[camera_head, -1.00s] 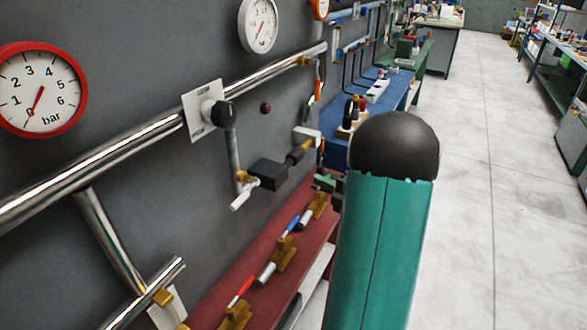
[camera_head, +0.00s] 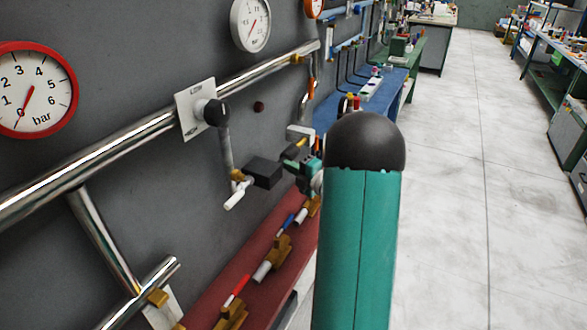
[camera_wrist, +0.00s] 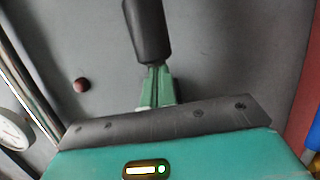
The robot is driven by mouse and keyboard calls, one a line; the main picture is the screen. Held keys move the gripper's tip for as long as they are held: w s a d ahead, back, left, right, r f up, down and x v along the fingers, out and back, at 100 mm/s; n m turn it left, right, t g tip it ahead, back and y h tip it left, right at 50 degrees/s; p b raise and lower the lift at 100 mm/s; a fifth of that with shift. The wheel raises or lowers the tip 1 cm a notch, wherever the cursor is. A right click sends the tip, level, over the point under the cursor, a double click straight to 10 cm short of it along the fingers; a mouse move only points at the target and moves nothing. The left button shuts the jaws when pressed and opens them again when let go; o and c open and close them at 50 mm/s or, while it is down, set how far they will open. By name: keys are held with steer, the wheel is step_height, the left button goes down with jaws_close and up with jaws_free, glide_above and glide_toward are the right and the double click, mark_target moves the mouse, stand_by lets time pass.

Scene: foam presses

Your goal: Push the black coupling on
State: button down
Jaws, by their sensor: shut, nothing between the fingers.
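The black coupling (camera_head: 291,153) is a short dark cylinder between a black block (camera_head: 265,172) and a brass-coloured fitting (camera_head: 301,142) by the wall. In the wrist view it is a large dark cylinder (camera_wrist: 147,28) at the top centre. My gripper (camera_head: 291,164) has green fingers and partly hides the coupling in the head view. In the wrist view the shut fingers (camera_wrist: 155,72) point at the coupling's near end and are very close to it. I cannot tell whether they touch. Nothing is between the fingers.
A steel pipe (camera_head: 150,127) runs along the dark wall. A black knob (camera_head: 215,112) on a white plate and a downward tube with a white-tipped lever (camera_head: 234,199) are near the block. A red bench (camera_head: 210,305) with brass fittings lies below. The floor at right is clear.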

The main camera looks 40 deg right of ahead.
mark_target(295, 157)
steer(key=shift+d, duration=0.1)
steer(key=d, duration=0.1)
steer(key=w+d, duration=0.1)
steer(key=d, duration=0.2)
steer(key=shift+w+d, duration=0.1)
steer(key=shift+w, duration=0.15)
steer(key=shift+d+r, duration=0.1)
steer(key=shift+s, duration=0.1)
